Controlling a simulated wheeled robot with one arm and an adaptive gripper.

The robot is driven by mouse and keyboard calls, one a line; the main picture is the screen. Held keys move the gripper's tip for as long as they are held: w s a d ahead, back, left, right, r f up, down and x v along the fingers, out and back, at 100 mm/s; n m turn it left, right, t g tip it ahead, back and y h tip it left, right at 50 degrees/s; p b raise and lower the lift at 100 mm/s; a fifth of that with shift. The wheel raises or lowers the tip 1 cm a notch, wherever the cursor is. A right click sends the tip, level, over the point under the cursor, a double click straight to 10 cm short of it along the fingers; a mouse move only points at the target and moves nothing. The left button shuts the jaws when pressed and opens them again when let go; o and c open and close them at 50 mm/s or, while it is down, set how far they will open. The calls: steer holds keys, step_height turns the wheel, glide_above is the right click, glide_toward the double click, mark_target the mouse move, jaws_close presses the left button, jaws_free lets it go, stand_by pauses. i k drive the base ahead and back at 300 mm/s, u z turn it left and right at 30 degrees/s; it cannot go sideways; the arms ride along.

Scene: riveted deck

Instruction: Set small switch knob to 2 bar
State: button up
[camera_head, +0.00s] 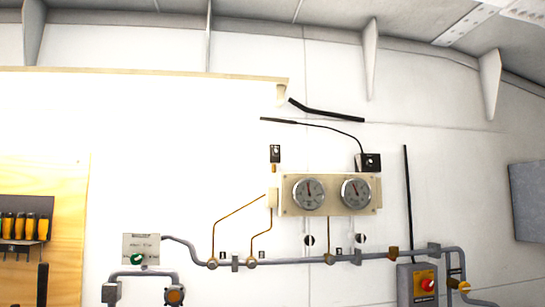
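A green knob (138,259) sits at the bottom edge of a pale labelled plate (141,243) at the lower left. A red knob (428,285) sits on a yellow plate on a grey box (404,287) at the lower right. I cannot tell which is the small switch knob, and no setting marks are readable. A beige panel carries two round dial gauges, left (308,194) and right (356,193). Their needles point roughly upward, and their numbers are too small to read. My gripper is not in view.
A grey pipe (300,261) runs along the wall below the gauges, with thin brass tubes rising from it. A rack of yellow-handled tools (24,225) hangs on a wooden board (66,200) at left. A grey box (528,200) juts in at right. The upper white wall is mostly bare.

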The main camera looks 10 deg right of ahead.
mark_target(276, 152)
steer(key=u, duration=0.6)
steer(key=i, duration=0.55)
steer(key=u, duration=0.5)
steer(key=i, duration=0.65)
steer(key=z, duration=0.25)
